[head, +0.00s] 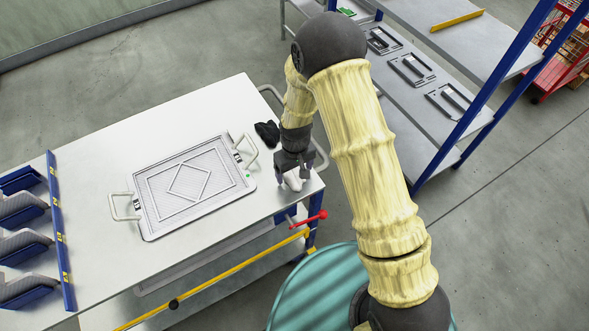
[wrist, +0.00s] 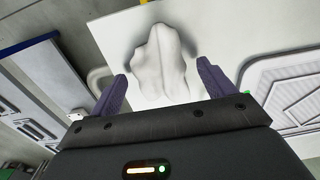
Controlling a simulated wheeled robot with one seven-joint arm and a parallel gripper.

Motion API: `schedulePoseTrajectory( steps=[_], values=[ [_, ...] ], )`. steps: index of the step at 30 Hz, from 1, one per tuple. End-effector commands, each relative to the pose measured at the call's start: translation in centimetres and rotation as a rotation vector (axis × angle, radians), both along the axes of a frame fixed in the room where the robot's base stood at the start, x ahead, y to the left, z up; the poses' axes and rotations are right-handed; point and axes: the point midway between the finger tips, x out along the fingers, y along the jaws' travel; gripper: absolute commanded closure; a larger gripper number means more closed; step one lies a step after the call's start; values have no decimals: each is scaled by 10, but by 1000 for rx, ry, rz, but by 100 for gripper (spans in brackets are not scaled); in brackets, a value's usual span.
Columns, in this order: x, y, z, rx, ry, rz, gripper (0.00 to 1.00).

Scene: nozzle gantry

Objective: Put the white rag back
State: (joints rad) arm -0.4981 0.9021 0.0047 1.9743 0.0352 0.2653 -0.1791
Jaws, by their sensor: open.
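The white rag (wrist: 160,65) lies crumpled on the white table top, near the table's right end. In the head view the rag (head: 292,181) shows only in part, below my gripper (head: 294,172). In the wrist view my gripper (wrist: 160,90) is open, with one dark purple finger on each side of the rag's near part. The fingers do not visibly press on it. Whether they touch it I cannot tell. A dark crumpled cloth (head: 267,134) lies on the table just left of my gripper.
A grey tray (head: 150,221) with two handles and a diamond pattern lies left of my gripper. Blue-fronted bins (head: 25,220) stand at the table's left edge. A red clamp handle (head: 310,218) is at the front corner. A shelf rack (head: 480,110) stands at the back right.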

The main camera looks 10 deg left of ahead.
Motion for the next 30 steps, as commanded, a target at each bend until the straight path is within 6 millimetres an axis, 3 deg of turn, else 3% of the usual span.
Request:
schedulePoseTrajectory(
  steps=[8,24,30],
  values=[
    [1,0,22,2,-4,0,18],
    [1,-1,109,2,-4,0,18],
    [1,-1,122,1,-1,0,18]
  ],
)
